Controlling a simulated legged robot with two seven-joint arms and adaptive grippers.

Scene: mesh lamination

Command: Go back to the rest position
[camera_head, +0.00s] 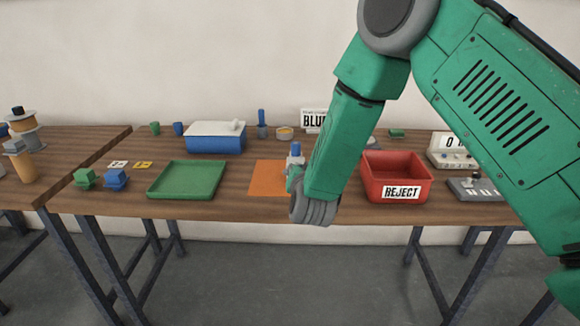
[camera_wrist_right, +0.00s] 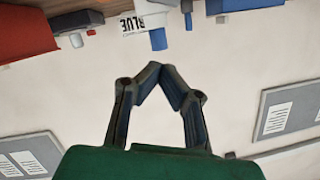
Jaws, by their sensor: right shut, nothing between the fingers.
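My right arm (camera_head: 345,130) reaches in from the upper right, with its grey wrist (camera_head: 315,209) low over the front edge of the table. My right gripper (camera_wrist_right: 161,67) shows in the right wrist view with its fingertips together and nothing between them. In the head view its fingers are hidden behind the wrist. My left gripper is not in view.
The wooden table (camera_head: 240,205) holds a green tray (camera_head: 187,180), an orange mat (camera_head: 268,178) and a red REJECT bin (camera_head: 398,176). A blue-topped grey item (camera_head: 296,152) stands by the mat. A blue container (camera_head: 215,138) stands behind. Floor in front is clear.

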